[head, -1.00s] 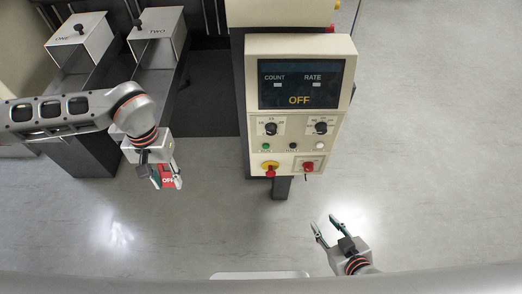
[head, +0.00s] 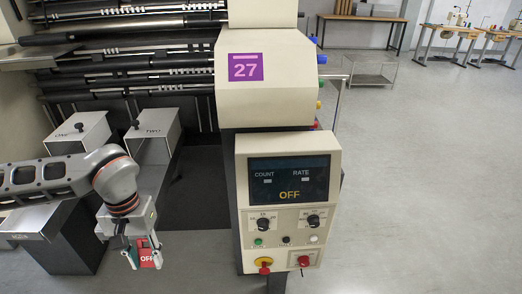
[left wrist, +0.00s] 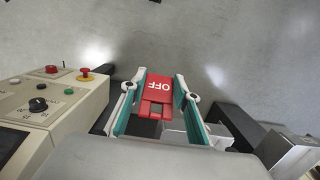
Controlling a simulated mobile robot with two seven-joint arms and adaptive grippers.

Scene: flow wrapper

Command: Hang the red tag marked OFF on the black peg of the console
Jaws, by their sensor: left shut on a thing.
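The red tag marked OFF (head: 148,259) is in my left gripper (head: 143,262), in front and to the left of the console. In the left wrist view the tag (left wrist: 159,88) lies between the two green-and-white fingers (left wrist: 157,105), its lettering showing. The console (head: 288,196) stands in the middle of the head view, its display reading OFF. A small black spot (head: 286,239) between the green and white buttons looks like the peg, but its shape is too small to tell. My right gripper is out of view.
The console front carries two black knobs, a red-and-yellow stop button (head: 264,265) and a red button (head: 304,261). Two boxes marked ONE (head: 78,134) and TWO (head: 152,136) stand behind my left arm. Grey floor lies open to the right.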

